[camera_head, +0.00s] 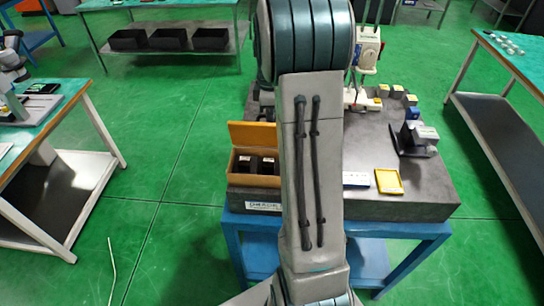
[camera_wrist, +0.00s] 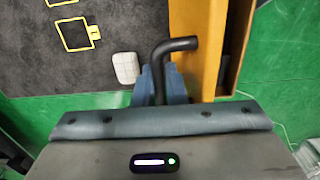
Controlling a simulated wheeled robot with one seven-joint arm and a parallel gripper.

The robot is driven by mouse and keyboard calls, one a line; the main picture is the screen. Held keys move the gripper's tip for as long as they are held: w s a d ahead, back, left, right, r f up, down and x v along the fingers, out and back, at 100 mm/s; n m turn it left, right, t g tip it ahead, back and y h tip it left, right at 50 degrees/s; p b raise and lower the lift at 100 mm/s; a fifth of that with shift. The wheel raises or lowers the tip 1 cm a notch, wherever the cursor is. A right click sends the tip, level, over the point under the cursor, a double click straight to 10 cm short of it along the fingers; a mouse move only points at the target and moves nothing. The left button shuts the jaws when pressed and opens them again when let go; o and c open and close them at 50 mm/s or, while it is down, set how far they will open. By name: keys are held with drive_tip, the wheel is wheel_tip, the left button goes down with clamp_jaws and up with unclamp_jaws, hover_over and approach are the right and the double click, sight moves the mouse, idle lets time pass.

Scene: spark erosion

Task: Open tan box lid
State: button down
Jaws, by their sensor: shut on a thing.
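The tan box (camera_head: 254,181) stands on the dark slab, left of my arm. Its lid (camera_head: 252,134) stands raised at the back, and dark contents show inside. In the wrist view a tan panel of the box (camera_wrist: 196,40) is just right of my gripper. My gripper (camera_wrist: 160,70), with blue fingers, is shut on a black bent rod (camera_wrist: 178,44). The rod's upper end bends right, towards the tan panel; I cannot tell whether it touches it. In the head view my arm hides my gripper and the box's right side.
The dark slab (camera_head: 410,185) rests on a blue stand (camera_head: 400,230). A yellow frame (camera_head: 389,181) and a small white block (camera_head: 356,179) lie right of my arm. A grey clamp-like device (camera_head: 415,137) is farther right.

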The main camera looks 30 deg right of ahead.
drive_tip(key=shift+w+d, duration=0.1)
drive_tip(key=shift+w, duration=0.05)
drive_tip(key=shift+w+d+f, duration=0.35)
drive_tip(key=shift+w+d, duration=0.1)
drive_tip(key=shift+w, duration=0.2)
idle(0.4)
drive_tip(key=shift+w+d+f, duration=0.5)
drive_tip(key=shift+w+f, duration=0.1)
drive_tip(key=shift+w, duration=0.1)
drive_tip(key=c, duration=1.6)
unclamp_jaws()
drive_tip(key=shift+o, duration=0.2)
drive_tip(key=shift+r, duration=0.1)
